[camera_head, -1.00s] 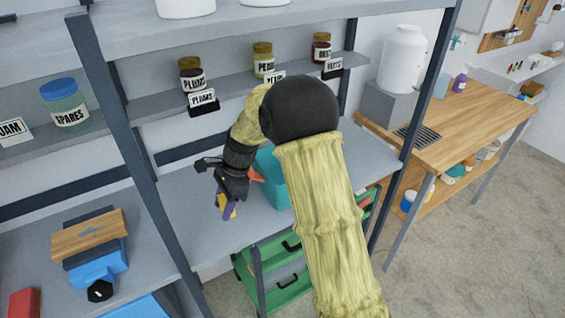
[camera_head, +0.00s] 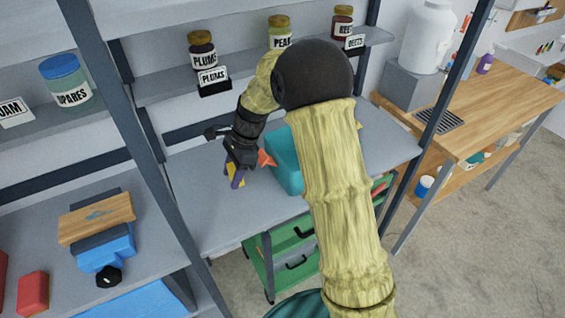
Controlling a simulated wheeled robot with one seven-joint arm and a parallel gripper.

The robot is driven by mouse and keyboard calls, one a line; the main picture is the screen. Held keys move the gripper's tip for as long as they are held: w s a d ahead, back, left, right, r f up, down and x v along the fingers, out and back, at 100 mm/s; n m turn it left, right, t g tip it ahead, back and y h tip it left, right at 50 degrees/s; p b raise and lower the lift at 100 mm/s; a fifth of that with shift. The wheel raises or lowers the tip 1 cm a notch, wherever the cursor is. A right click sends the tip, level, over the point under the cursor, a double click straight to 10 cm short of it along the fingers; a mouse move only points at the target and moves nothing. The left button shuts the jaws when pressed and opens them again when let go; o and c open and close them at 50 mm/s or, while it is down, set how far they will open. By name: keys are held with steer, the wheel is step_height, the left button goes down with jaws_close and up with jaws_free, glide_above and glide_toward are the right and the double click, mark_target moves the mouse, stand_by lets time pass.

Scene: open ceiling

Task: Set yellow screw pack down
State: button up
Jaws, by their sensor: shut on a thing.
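The yellow screw pack (camera_head: 233,169) shows as a small yellow and purple piece at the tip of my gripper (camera_head: 237,165). My gripper is shut on it, and the fingers hide part of it. My gripper points down over the grey shelf (camera_head: 215,211), left of a teal bin (camera_head: 284,160). I cannot tell whether the pack touches the shelf. An orange-red piece (camera_head: 266,158) shows between my gripper and the bin.
Jars with labels, such as plums (camera_head: 202,51), stand on the narrow upper shelf. A dark upright post (camera_head: 131,130) stands left of my gripper. Green drawers (camera_head: 290,256) are below. The shelf's left and front parts are clear.

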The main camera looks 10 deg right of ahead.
steer(key=shift+f+p, duration=0.3)
steer(key=shift+f, duration=2.85)
steer(key=shift+f, duration=0.1)
steer(key=shift+f, duration=1.75)
steer(key=shift+f, duration=0.15)
steer(key=o, duration=1)
